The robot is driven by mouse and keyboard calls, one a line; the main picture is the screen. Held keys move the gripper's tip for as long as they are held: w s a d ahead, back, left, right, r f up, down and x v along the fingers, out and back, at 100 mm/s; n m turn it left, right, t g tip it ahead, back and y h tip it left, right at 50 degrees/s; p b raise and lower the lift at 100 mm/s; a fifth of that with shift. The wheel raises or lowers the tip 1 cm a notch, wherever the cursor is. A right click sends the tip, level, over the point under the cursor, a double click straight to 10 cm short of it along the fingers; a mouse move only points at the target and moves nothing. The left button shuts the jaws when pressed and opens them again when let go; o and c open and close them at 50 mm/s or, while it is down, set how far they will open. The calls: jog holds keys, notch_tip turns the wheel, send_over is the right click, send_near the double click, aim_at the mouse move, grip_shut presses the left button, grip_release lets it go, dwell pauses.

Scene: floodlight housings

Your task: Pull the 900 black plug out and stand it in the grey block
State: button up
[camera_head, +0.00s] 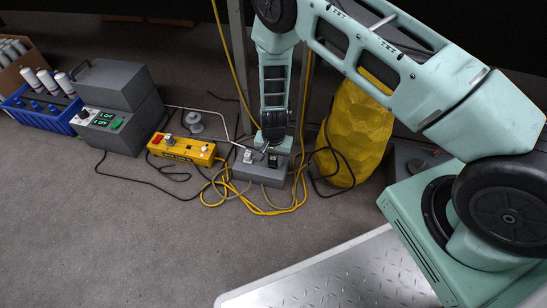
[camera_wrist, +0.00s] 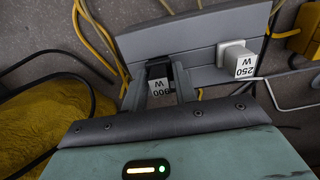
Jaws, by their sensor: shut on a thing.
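My gripper (camera_head: 271,148) points down at the grey block (camera_head: 257,174) on the floor. In the wrist view its fingers (camera_wrist: 159,82) are shut on the black plug (camera_wrist: 156,70), whose white label reads 900 W. The plug is upright at one end of the grey block (camera_wrist: 190,62); how deep it sits cannot be told. A white plug (camera_wrist: 236,60) labelled 250 W stands in the same block, apart from the fingers. It also shows in the head view (camera_head: 248,157).
A yellow socket strip (camera_head: 182,149) with a red switch lies left of the block. Yellow and black cables (camera_head: 285,209) loop around the block. A yellow faceted bin (camera_head: 355,130) stands close on the right. A grey unit (camera_head: 117,105) and blue crate (camera_head: 43,115) stand far left.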

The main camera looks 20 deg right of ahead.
jog(key=shift+f, duration=0.5)
jog(key=o, duration=1)
jog(key=shift+o, duration=0.2)
jog(key=shift+r+p, duration=3)
jog(key=shift+r, duration=0.55)
